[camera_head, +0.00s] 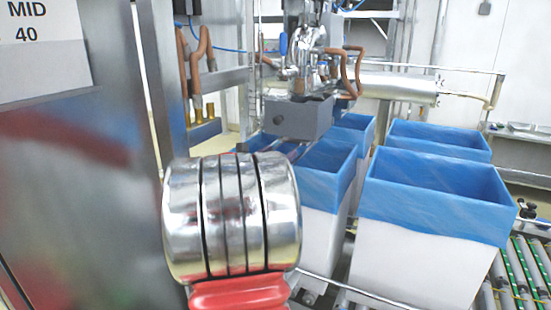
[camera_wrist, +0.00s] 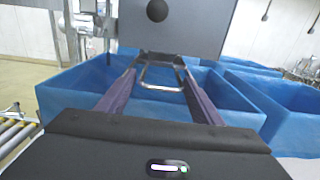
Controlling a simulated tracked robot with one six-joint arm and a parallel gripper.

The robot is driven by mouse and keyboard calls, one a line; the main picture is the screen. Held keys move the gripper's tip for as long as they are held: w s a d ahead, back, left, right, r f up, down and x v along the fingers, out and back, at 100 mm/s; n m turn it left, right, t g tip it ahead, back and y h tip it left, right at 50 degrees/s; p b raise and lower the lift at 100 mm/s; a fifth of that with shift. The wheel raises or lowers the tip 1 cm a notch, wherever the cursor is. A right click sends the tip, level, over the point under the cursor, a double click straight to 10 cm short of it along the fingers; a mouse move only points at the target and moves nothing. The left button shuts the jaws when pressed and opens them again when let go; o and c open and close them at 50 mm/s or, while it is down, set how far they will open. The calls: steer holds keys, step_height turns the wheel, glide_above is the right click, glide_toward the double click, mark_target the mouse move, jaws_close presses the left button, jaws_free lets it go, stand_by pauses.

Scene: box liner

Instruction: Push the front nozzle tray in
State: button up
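My gripper (camera_wrist: 160,60) points at the lower edge of this face, with two purple fingers apart and dark tips. A pale metal loop shows between the fingers. I cannot tell whether the tips touch the tray or the loop. In the head view my silver wrist hides most of the gripper.
White boxes with blue liners (camera_head: 435,190) stand below and to the right. A roller conveyor (camera_head: 525,265) lies at the right edge. A metal cabinet (camera_head: 80,190) stands close on the left, with copper-coloured hoses (camera_head: 195,60) beyond it.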

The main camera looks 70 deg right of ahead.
steer(key=shift+a, duration=0.2)
steer(key=a, duration=0.7)
steer(key=shift+w+a, duration=0.2)
steer(key=shift+w, duration=0.15)
stand_by(0.7)
